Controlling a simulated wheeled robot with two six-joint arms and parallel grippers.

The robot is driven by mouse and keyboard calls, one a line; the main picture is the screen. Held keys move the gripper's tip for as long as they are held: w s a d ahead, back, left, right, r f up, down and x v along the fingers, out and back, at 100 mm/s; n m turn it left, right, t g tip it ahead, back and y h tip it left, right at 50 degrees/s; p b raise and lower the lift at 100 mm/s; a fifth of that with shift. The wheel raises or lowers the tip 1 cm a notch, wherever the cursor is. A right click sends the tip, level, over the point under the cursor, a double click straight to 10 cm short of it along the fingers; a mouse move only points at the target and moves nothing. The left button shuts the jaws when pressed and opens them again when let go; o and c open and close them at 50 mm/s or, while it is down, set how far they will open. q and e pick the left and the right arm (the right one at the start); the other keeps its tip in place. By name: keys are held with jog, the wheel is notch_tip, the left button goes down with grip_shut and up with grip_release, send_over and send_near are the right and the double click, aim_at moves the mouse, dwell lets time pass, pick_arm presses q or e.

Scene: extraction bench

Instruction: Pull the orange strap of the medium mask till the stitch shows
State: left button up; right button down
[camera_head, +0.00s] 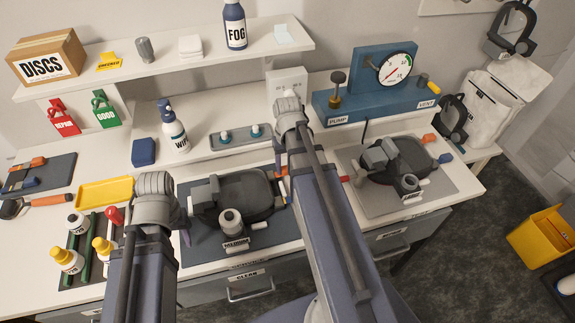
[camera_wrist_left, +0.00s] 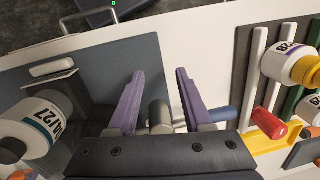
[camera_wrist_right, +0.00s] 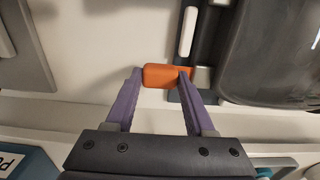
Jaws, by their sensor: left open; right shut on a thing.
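The medium mask (camera_head: 250,194) is a dark grey mask with a round filter canister, lying on a dark mat with a label. In the right wrist view, the orange strap tab (camera_wrist_right: 160,76) lies crosswise between the fingers of my right gripper (camera_wrist_right: 161,78), which is shut on it. A dark strap piece with a white bar (camera_wrist_right: 188,31) adjoins the tab. In the head view my right arm hides most of this grip. My left gripper (camera_wrist_left: 157,82) is open over the mat's left edge; a grey cylinder (camera_wrist_left: 160,113) shows between its fingers. I cannot make out a stitch.
Another mask (camera_head: 398,160) lies on a grey mat to the right, below the blue gauge stand (camera_head: 372,86). Bottles (camera_head: 68,259) and a yellow tray (camera_head: 105,192) stand at the left. A small tray (camera_head: 233,139) lies behind the medium mask.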

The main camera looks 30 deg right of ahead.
jog(key=d, duration=0.2)
jog(key=s+d, duration=0.1)
jog(key=d, duration=0.1)
jog(key=shift+d, duration=0.25)
jog(key=c, duration=0.5)
grip_release()
jog(key=shift+r, duration=0.1)
pick_arm(q)
notch_tip(320, 180, up, 8)
jog(key=p, duration=0.8)
pick_arm(e)
notch_tip(320, 180, up, 8)
jog(key=shift+f, duration=0.15)
pick_arm(q)
jog(key=shift+f, duration=0.15)
